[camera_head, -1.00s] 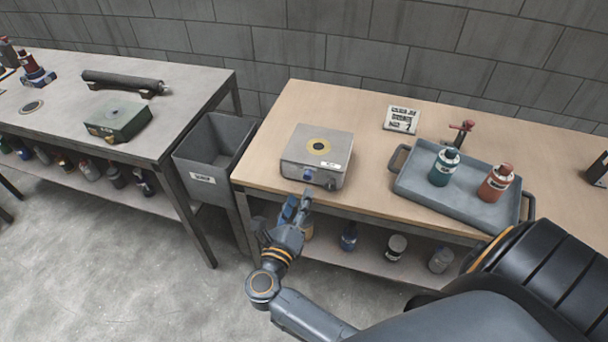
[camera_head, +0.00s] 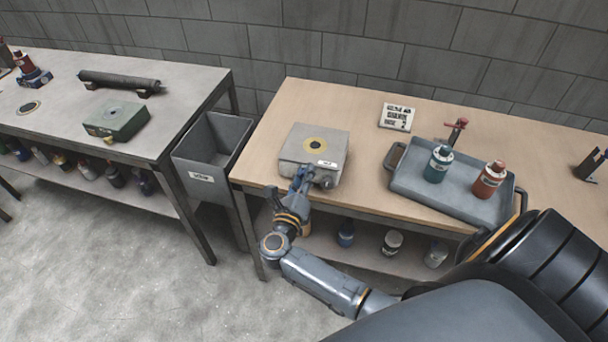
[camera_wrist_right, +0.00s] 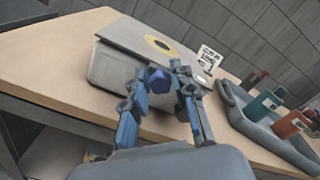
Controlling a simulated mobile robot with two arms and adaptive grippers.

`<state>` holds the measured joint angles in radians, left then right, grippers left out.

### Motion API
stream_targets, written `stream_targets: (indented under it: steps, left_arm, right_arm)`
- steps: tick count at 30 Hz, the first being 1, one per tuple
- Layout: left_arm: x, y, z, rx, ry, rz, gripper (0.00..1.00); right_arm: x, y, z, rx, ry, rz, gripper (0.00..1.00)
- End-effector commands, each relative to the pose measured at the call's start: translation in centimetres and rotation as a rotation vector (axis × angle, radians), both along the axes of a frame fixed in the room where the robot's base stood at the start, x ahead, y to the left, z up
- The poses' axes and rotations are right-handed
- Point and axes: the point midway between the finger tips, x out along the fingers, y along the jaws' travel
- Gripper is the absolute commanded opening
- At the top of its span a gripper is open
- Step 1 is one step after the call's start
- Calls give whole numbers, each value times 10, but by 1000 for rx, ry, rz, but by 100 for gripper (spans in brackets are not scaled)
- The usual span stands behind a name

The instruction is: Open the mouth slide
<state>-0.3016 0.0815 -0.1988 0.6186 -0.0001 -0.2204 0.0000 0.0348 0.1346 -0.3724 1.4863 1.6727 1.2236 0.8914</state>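A grey box (camera_head: 313,150) with a yellow-ringed dark spot (camera_head: 315,144) on its top stands near the front edge of the wooden bench. In the right wrist view a blue knob (camera_wrist_right: 160,81) shows on the front of the box (camera_wrist_right: 115,72); in the head view my gripper hides it. I cannot tell for sure which part is the mouth slide. My right gripper (camera_head: 309,181) is at the front of the box. Its fingers are apart, one on each side of the knob; whether they touch it I cannot tell. My left gripper is not in view.
Right of the box, a grey tray (camera_head: 408,188) holds a teal bottle (camera_head: 438,165) and an orange-red bottle (camera_head: 489,181). A label card (camera_head: 397,117) lies behind. A grey bin (camera_head: 190,170) stands between the benches. A green box (camera_head: 116,121) sits on the left bench.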

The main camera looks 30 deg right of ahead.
Motion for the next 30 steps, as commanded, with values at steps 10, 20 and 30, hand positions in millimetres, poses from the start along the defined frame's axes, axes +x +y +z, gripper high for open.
stream_targets:
  steps: [10, 20, 30]
  left_arm:
    - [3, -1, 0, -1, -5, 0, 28]
    - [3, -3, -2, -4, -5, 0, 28]
    - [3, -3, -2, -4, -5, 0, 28]
  right_arm:
    - [-3, 5, -1, 3, 0, 1, 0]
    - [-23, 26, -1, 2, 0, 0, 0]
    - [-22, 26, -1, 2, 0, 0, 45]
